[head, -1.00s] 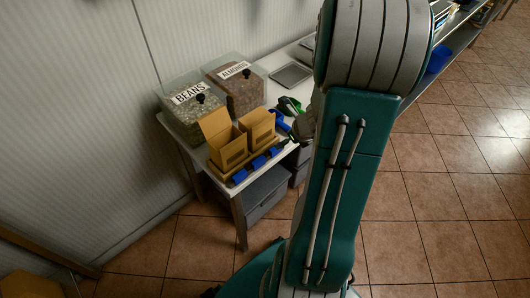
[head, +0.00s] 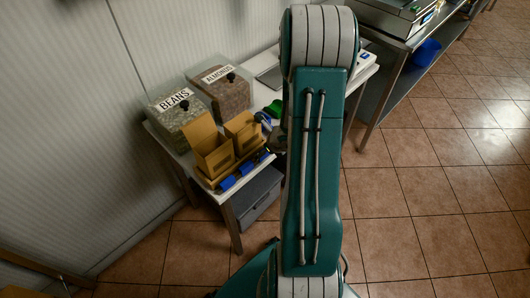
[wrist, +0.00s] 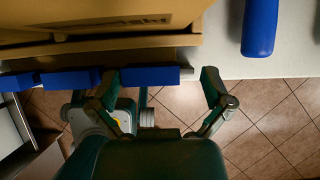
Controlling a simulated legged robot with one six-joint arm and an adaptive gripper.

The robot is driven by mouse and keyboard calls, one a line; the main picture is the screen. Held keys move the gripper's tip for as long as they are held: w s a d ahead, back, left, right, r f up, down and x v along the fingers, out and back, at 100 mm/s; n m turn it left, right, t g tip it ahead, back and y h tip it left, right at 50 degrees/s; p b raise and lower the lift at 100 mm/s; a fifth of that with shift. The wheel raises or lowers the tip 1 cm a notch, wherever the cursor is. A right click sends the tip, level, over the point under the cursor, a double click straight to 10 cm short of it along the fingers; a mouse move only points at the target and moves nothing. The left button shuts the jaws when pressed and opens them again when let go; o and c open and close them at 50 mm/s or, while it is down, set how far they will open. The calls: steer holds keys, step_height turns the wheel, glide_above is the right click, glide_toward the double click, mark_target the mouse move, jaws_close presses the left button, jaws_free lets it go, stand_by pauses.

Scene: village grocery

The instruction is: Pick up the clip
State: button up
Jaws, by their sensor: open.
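Several blue clips sit in a row along the front edge of a cardboard tray; one is in the head view (head: 228,183). In the wrist view a blue clip (wrist: 150,76) shows between the fingertips of my gripper (wrist: 160,84), with other clips to its left (wrist: 70,79). My gripper is open, its fingers spread on both sides, with nothing seen held. I cannot tell its exact height above the clip. In the head view my arm hides most of my gripper.
Open cardboard boxes (head: 207,148) stand on the tray. Bins labelled beans (head: 178,112) and almonds (head: 226,92) stand behind. A blue cylindrical thing (wrist: 260,28) is at the upper right in the wrist view. A grey crate (head: 257,197) is under the table; tiled floor (head: 410,200) is open at right.

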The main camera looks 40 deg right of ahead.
steer(key=shift+a, duration=0.3)
steer(key=shift+a+r, duration=0.1)
steer(key=shift+a, duration=0.3)
steer(key=c, duration=0.7)
steer(key=shift+d, duration=0.4)
